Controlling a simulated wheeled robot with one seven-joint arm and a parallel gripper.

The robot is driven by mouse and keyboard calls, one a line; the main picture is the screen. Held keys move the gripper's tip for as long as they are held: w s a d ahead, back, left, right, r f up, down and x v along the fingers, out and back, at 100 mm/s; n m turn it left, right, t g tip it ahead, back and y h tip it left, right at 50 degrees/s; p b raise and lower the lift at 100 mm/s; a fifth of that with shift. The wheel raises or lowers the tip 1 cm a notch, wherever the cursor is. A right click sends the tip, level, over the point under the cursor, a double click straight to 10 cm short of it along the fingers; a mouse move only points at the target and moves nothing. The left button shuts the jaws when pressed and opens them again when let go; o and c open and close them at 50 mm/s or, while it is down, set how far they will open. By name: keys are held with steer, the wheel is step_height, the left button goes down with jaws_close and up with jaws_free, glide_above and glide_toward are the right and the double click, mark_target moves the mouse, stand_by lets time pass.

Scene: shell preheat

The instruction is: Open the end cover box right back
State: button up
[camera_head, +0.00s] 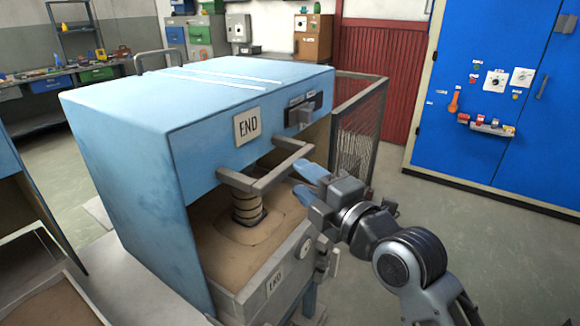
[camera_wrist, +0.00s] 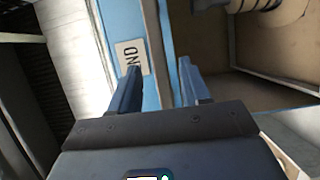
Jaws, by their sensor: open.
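The end cover box is a large light blue cover (camera_head: 215,95) with an END plate (camera_head: 247,125) and a grey bar handle (camera_head: 265,172) on its front. It is raised over a sand-filled lower box (camera_head: 235,240) that carries a smaller END label (camera_head: 274,284). A ringed cylinder (camera_head: 248,208) stands in the sand. My gripper (camera_head: 304,182) is open, its blue fingers just right of the handle; contact cannot be told.
A mesh guard (camera_head: 355,125) stands behind the box on the right. A blue cabinet (camera_head: 500,110) with switches is at the far right. Another open box edge (camera_head: 25,215) is at the left. The floor (camera_head: 480,240) on the right is clear.

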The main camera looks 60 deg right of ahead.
mark_target(291, 170)
steer(key=p+x, duration=0.2)
steer(key=x, duration=0.6)
steer(key=shift+s+r, duration=0.1)
jaws_close()
stand_by(0.4)
